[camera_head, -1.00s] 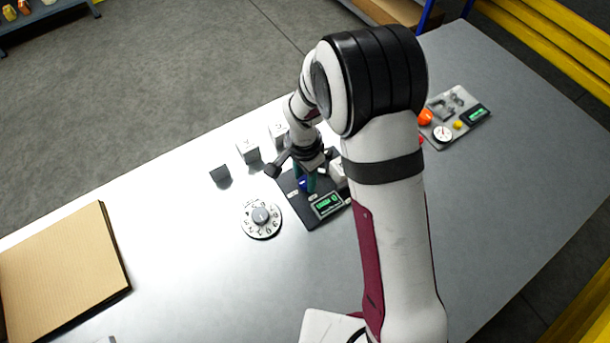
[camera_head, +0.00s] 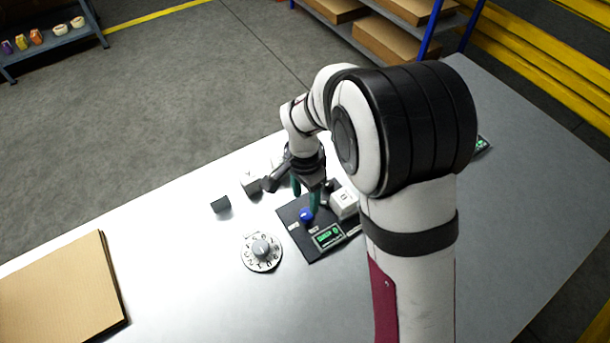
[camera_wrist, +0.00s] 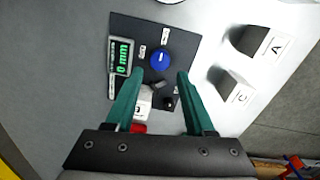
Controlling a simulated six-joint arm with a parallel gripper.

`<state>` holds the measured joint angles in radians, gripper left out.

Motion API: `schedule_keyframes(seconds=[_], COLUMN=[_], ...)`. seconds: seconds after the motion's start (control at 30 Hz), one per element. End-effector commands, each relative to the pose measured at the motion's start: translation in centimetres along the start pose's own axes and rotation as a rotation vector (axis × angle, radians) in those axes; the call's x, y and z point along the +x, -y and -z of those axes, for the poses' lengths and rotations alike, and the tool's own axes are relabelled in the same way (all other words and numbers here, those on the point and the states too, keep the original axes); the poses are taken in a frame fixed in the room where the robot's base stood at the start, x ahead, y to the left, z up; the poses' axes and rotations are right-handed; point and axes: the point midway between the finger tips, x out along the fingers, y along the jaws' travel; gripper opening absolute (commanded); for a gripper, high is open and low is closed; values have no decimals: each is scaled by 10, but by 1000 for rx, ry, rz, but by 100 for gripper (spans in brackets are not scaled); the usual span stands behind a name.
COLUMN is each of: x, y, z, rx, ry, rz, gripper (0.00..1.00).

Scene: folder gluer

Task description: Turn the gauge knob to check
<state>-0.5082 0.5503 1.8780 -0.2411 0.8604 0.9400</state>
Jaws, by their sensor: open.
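The dark gauge panel (camera_head: 290,213) lies on the metal table, with a blue knob (camera_head: 306,214) and a lit green display (camera_head: 328,236). In the wrist view the blue knob (camera_wrist: 160,59) sits just beyond my fingertips, and the display (camera_wrist: 122,57) reads 0 mm. My gripper (camera_head: 306,194) has green fingers and is over the panel. In the wrist view my gripper (camera_wrist: 160,74) is open and empty, its fingertips apart to either side of the line to the knob. A white block (camera_head: 344,203) sits on the panel, partly behind my left finger in the wrist view.
Cardboard (camera_head: 60,290) covers the table's left end. My arm hides much of the right side.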

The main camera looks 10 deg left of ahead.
Motion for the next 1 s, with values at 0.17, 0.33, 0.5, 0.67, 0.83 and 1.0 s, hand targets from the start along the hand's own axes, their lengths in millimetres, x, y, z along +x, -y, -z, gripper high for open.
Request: schedule_keyframes(seconds=[0.17, 0.33, 0.5, 0.67, 0.83, 1.0], x=[-57, -88, -96, -96, -95, -123], y=[1, 0, 0, 0, 0, -57], z=[0, 0, 0, 0, 0, 7], rx=[0, -1, -1, -1, -1, -16], ry=[-2, 0, 0, 0, 0, 25], rz=[5, 1, -1, -1, -1, 20], gripper=[54, 54, 54, 54, 54, 54])
